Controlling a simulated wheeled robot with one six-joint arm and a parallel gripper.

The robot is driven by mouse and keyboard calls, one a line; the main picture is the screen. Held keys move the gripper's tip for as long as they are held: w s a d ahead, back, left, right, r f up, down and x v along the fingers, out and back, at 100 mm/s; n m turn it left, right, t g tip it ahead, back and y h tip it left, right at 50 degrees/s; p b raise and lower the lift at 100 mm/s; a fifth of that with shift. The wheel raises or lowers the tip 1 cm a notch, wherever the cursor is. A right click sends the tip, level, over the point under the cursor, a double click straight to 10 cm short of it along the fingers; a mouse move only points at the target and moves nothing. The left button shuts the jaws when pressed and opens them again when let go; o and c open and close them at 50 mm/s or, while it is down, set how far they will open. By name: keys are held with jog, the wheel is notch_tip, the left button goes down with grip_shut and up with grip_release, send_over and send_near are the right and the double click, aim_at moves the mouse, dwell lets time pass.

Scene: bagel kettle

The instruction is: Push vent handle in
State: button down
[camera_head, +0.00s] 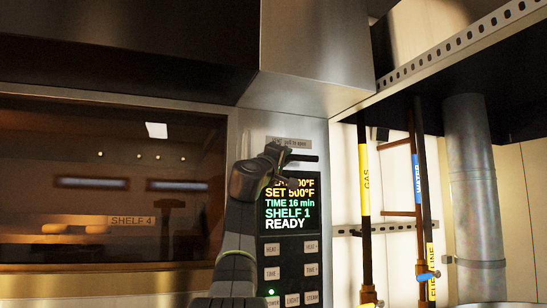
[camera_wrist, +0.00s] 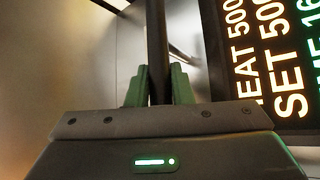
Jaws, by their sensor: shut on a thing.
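The vent handle (camera_head: 306,158) is a dark bar sticking out of the oven's control panel, under a small label plate (camera_head: 289,143) whose text I can only partly read. In the head view my gripper (camera_head: 279,152) is at the handle, and my wrist hides part of it. In the wrist view the dark handle bar (camera_wrist: 156,40) runs between the green fingers of my gripper (camera_wrist: 158,88), which are shut on it. I cannot tell how far out the handle sits.
The lit display (camera_head: 288,203) reads SHELF 1 READY, with buttons (camera_head: 291,270) below it. The oven window (camera_head: 110,185) is on the left. A metal hood (camera_head: 305,70) hangs above. Gas (camera_head: 365,180) and water pipes (camera_head: 418,165) stand at right.

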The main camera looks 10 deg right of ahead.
jog(key=shift+a, duration=0.1)
jog(key=c, duration=1.7)
grip_release()
jog(key=shift+r, duration=0.1)
jog(key=o, duration=0.4)
jog(key=shift+w, duration=0.3)
jog(key=shift+s, duration=0.1)
jog(key=shift+s, duration=0.1)
jog(key=shift+s+a+f+b, duration=0.3)
jog(key=shift+f+b, duration=0.25)
jog(key=shift+b, duration=0.15)
jog(key=b+v, duration=0.8)
jog(key=v, duration=0.4)
jog(key=shift+s+a, duration=0.15)
jog(key=shift+s, duration=0.2)
